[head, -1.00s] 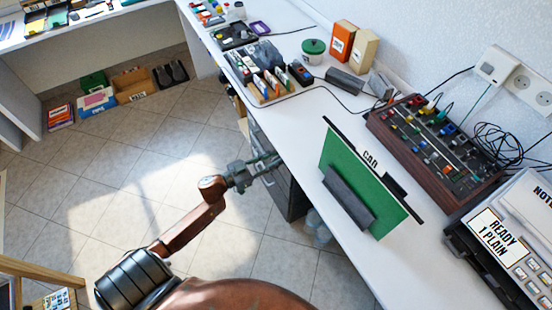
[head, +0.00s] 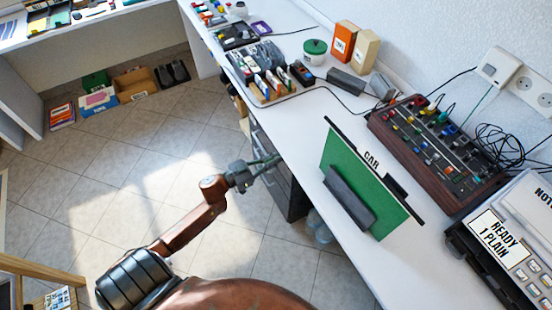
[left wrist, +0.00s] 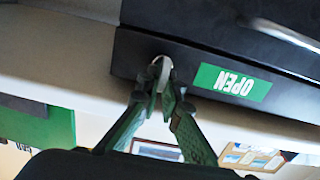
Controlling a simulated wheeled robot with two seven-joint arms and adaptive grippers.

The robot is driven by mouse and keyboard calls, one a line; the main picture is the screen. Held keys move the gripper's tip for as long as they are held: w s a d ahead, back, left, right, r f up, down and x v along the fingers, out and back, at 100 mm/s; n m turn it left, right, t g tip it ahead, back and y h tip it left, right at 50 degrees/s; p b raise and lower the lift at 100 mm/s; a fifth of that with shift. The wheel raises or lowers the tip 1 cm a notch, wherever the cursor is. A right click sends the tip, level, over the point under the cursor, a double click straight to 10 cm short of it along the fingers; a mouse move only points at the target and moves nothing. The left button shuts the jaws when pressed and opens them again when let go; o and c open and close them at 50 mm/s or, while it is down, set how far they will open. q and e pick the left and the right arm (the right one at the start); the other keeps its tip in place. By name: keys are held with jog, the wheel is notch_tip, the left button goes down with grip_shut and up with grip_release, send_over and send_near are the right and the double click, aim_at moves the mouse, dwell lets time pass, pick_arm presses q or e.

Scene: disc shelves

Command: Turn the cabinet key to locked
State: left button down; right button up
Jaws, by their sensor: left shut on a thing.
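The dark cabinet (head: 292,200) stands under the counter; its upper front shows close up in the left wrist view (left wrist: 200,35). A small pale metal key (left wrist: 160,66) sticks out of the cabinet front, partly hidden by my fingers. Beside it is a green label reading OPEN (left wrist: 232,82), upside down in that view. My left gripper (left wrist: 158,88) is shut on the key, its green fingertips close together. In the head view my left gripper (head: 264,164) reaches the cabinet front, and the key is too small to see. My right gripper is not in view.
A green panel (head: 358,183) in a dark holder stands on the white counter (head: 300,135) above the cabinet. A mixer-like control box (head: 437,150) and a printer (head: 500,235) are to the right.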

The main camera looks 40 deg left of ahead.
pick_arm(q)
jog(key=shift+s+d+f+m+p, duration=0.1)
jog(key=shift+d+f+m+p, duration=0.15)
jog(key=shift+m, duration=2.75)
jog(key=shift+s+d+f+m+p, duration=0.15)
jog(key=shift+m+p, duration=0.25)
jog(key=shift+m, duration=2.6)
jog(key=shift+d+f+m+p, duration=0.15)
jog(key=shift+f+m+p, duration=0.15)
jog(key=shift+m, duration=2.7)
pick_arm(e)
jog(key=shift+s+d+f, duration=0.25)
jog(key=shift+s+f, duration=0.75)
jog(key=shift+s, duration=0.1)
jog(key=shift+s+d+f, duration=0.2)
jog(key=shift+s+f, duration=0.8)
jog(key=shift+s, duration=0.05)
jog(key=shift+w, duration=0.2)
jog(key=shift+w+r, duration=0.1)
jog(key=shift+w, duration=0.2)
pick_arm(q)
jog(key=c, duration=2.3)
grip_release()
jog(key=shift+c, duration=0.2)
jog(key=shift+o, duration=1.1)
jog(key=shift+r, duration=0.1)
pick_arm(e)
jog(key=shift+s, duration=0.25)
